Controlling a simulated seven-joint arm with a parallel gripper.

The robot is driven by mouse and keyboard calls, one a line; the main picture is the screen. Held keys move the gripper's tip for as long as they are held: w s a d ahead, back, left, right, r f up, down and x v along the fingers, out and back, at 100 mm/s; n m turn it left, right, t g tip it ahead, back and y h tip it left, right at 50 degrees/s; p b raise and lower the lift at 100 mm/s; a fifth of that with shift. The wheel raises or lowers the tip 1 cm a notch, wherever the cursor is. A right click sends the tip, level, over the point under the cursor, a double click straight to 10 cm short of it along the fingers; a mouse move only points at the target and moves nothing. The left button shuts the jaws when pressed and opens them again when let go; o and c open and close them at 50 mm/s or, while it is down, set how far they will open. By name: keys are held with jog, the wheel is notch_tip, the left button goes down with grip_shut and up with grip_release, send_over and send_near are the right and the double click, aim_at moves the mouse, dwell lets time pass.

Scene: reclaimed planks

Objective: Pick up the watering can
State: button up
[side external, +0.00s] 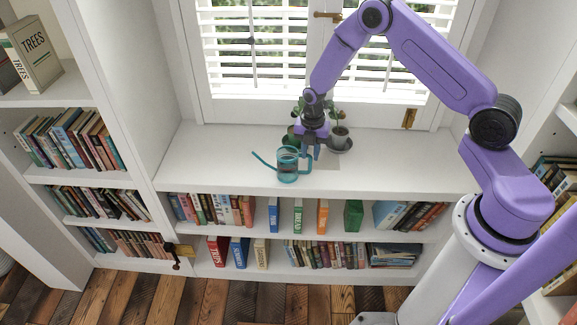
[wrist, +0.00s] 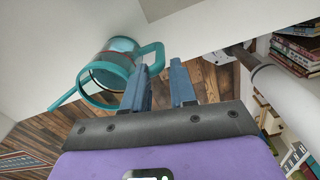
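The watering can (side external: 287,172) stands upright on the white window ledge, a clear body with teal rims, a teal spout to the left and a teal handle to the right. In the wrist view the can (wrist: 112,62) is left of my fingers. Its handle (wrist: 158,50) reaches toward the gap between the blue fingertips, and the left fingertip overlaps it. My gripper (side external: 311,153) is low over the ledge at the handle side, and it also shows in the wrist view (wrist: 160,68). The fingers are open with a clear gap. I cannot tell whether a finger touches the handle.
A potted plant (side external: 340,134) on a dark saucer stands just behind and right of my gripper. The shuttered window (side external: 230,50) backs the ledge (side external: 410,165), which is clear at both sides. Bookshelves lie below.

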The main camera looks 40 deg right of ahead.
aim_at(310, 174)
jog(key=shift+w+d+f, duration=0.1)
jog(key=shift+f, duration=1.35)
jog(key=shift+d+f, duration=0.1)
jog(key=shift+f, duration=1.3)
grip_shut()
